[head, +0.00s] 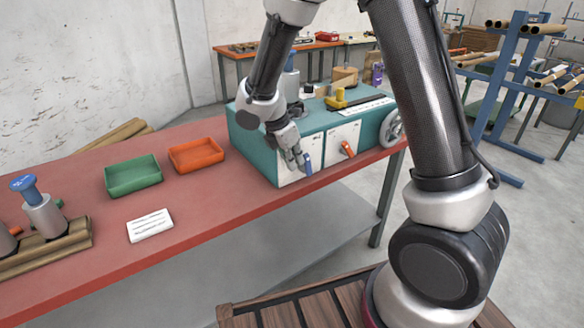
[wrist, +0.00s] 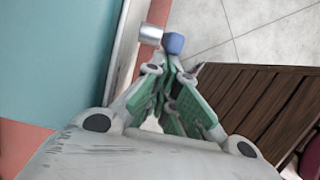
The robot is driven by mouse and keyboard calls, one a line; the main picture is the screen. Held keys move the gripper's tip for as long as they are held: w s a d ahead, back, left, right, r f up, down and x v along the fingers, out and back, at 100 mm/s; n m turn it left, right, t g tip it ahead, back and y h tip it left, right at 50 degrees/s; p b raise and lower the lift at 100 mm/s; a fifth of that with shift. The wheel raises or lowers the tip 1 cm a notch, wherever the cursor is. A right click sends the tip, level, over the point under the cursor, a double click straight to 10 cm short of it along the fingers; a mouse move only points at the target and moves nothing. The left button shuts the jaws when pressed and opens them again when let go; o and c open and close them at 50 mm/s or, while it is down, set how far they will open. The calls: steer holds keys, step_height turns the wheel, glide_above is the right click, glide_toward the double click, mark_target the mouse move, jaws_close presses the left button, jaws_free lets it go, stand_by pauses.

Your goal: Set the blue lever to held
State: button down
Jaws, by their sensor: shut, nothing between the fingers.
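The blue lever (head: 308,164) is on the front face of the teal machine (head: 262,150), at the left of that face, and hangs roughly downward. In the wrist view the blue lever (wrist: 173,43) shows its blue end just beyond my fingertips, with a silver cylinder beside it. My gripper (head: 300,165) is shut and empty, right at the lever's left side in the head view. In the wrist view my gripper (wrist: 172,72) has its green-padded fingertips together. I cannot tell whether they touch the lever. The label behind the lever is partly hidden by the gripper.
An orange lever (head: 348,149) sits to the right on the same face, and a handwheel (head: 392,128) is at the machine's right end. A green tray (head: 133,175), an orange tray (head: 196,155) and a white card (head: 150,226) lie on the red table (head: 90,275). A slatted wooden surface (wrist: 245,105) lies below.

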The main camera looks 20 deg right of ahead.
mark_target(308, 154)
steer(key=d+y, duration=0.1)
steer(key=y, duration=0.1)
steer(key=w+d+r+g+y, duration=0.1)
steer(key=y, duration=0.1)
steer(key=d+y, duration=0.2)
steer(key=shift+w+r+g, duration=0.2)
steer(key=shift+r+g, duration=0.2)
steer(key=shift+w+d, duration=0.15)
steer(key=shift+d, duration=0.6)
steer(key=shift+w+d, duration=0.1)
steer(key=shift+d, duration=0.05)
steer(key=shift+a+r, duration=0.35)
steer(key=shift+a, duration=0.05)
step_height(308, 154, up, 11)
steer(key=shift+d, duration=0.4)
